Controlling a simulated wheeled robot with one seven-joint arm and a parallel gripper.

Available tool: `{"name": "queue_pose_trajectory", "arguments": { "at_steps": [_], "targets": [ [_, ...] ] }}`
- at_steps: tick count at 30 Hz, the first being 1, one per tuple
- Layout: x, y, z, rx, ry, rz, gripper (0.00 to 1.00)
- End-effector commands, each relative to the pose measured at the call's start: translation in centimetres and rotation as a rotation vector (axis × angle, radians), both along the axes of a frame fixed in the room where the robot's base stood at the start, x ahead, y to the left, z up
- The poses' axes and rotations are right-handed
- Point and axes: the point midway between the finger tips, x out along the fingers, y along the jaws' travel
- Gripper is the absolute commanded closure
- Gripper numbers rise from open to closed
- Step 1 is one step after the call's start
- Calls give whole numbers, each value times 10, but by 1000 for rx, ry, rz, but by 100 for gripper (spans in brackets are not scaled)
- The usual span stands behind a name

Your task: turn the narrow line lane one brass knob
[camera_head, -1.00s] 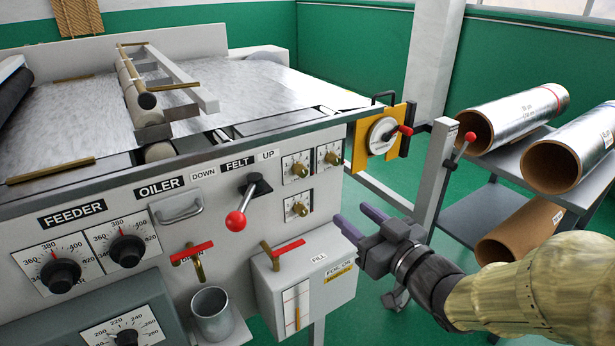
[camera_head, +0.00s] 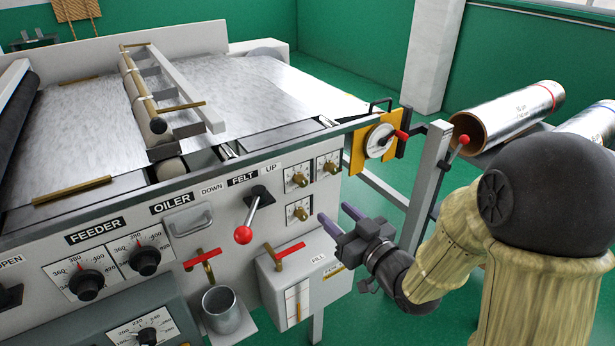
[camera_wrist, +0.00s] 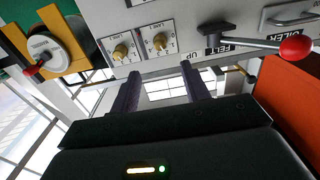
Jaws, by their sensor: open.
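Three brass knobs sit on small white dial plates on the machine's front panel: an upper left knob (camera_head: 298,180), an upper right knob (camera_head: 331,167) and a lower knob (camera_head: 300,214). Their lettering is too small to tell which is narrow line lane one. My gripper (camera_head: 335,212) is open and empty, just right of the lower knob and below the upper right one, touching none. In the wrist view, turned about upside down, my gripper (camera_wrist: 161,78) points toward the upper right knob (camera_wrist: 121,51) and upper left knob (camera_wrist: 159,42); the lower knob is not clearly seen.
A red-balled felt lever (camera_head: 243,234) juts out left of the knobs. A white box with a red-handled tap (camera_head: 290,250) stands below them. A yellow plate with a round dial (camera_head: 380,141) and grey post (camera_head: 428,180) are at right. Foil rolls (camera_head: 510,115) lie behind.

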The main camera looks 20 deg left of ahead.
Motion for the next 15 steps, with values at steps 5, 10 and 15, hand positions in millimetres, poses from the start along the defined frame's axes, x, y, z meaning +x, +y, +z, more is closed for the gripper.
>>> {"name": "queue_pose_trajectory", "arguments": {
  "at_steps": [5, 10, 15],
  "targets": [
    [1, 3, 3, -6, 2, -5, 54],
    [23, 29, 2, -3, -2, -2, 54],
    [42, 52, 2, -4, -2, -3, 54]
  ]
}}
